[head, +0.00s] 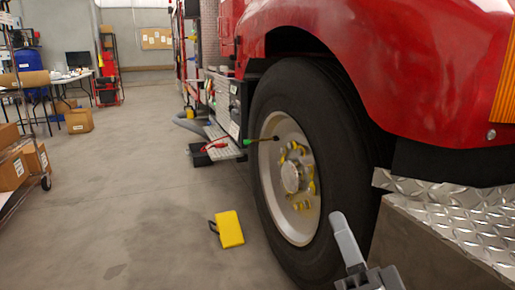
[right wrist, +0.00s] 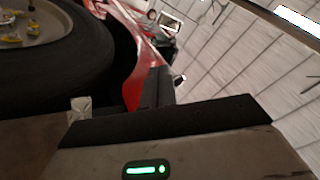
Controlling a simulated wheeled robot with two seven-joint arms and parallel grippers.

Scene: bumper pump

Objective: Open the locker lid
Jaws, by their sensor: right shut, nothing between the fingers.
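A silver diamond-plate surface (head: 455,215) tops the front bumper of the red truck at the right in the head view. I cannot tell whether it is the locker lid; no raised lid or handle is clear. My right gripper (head: 348,238) is at the bottom of the head view, left of the bumper and in front of the tire in the picture. It is shut and empty, its grey finger pointing up. I cannot tell whether it touches anything. My left gripper is out of view.
The truck's front wheel (head: 292,175) is beside the bumper. A yellow block (head: 229,229) with a black handle lies on the floor. A cart (head: 20,160) with boxes stands at the left. The floor between is mostly clear.

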